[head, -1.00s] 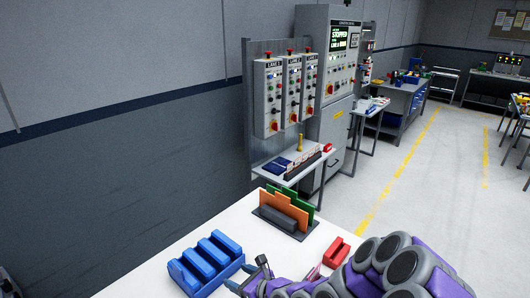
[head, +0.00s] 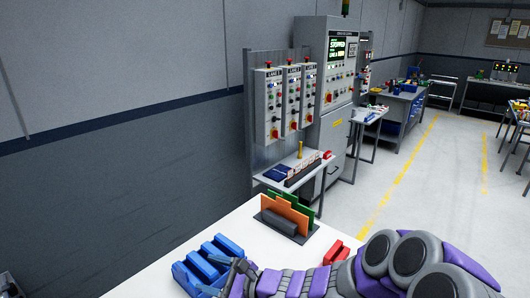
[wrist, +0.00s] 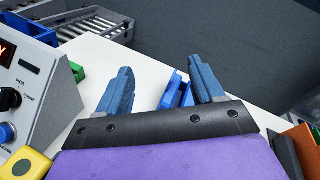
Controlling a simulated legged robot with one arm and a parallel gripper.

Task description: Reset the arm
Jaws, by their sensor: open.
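My arm, purple and grey, reaches in from the lower right in the head view. My gripper (head: 228,277) is at the near side of the white table, in front of the blue slotted block (head: 200,262). In the wrist view my gripper (wrist: 160,88) shows two blue fingers spread apart, with nothing between them. The blue block (wrist: 177,92) shows partly beyond the fingers. Its lower part is hidden by my gripper.
The white table (head: 160,262) bears a dark holder with orange and green plates (head: 286,212) and a red block (head: 336,252). A grey control box (wrist: 35,95) stands at the left in the wrist view. Control panels (head: 287,100) stand behind the table. Floor is open at right.

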